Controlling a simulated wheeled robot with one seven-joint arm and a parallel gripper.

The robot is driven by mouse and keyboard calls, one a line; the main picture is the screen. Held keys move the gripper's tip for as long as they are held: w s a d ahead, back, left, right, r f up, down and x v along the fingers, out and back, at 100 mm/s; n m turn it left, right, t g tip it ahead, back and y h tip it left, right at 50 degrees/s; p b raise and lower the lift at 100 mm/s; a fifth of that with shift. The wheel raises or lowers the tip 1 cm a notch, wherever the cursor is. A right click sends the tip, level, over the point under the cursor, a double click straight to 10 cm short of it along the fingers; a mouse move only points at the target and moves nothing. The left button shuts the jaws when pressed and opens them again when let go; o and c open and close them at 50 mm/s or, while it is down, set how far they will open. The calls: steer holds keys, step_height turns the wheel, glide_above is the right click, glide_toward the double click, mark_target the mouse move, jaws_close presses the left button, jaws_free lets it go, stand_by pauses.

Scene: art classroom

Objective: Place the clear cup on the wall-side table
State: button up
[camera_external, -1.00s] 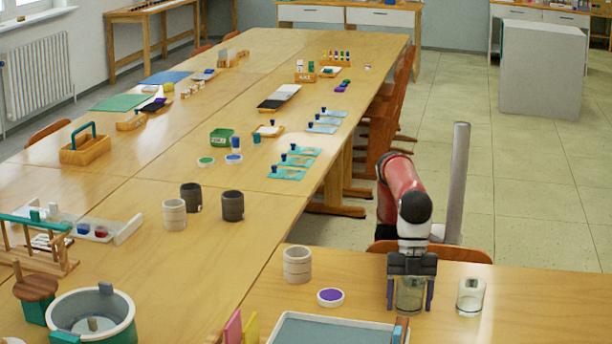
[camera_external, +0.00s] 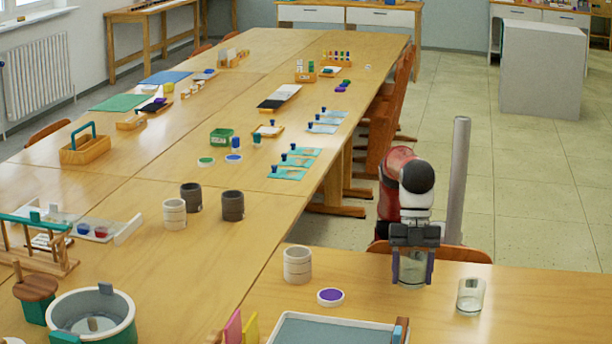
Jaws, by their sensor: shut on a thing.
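A clear cup (camera_external: 411,271) is between the fingers of my gripper (camera_external: 412,280), which is shut on it. The cup is upright and held a little above the near table (camera_external: 540,310); the fingers hide its sides. A second clear cup (camera_external: 471,296) stands on the near table to the right of my gripper, apart from it. A narrow wooden table (camera_external: 150,12) stands at the back left by the wall and window.
A white ringed pot (camera_external: 297,265) and a purple-topped disc (camera_external: 330,297) sit left of my gripper. A tray (camera_external: 335,331) lies in front. The long table (camera_external: 150,235) holds many craft items. A chair (camera_external: 455,253) is close behind my gripper. A grey block (camera_external: 541,75) stands on open floor.

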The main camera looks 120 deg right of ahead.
steer(key=shift+r, duration=1.45)
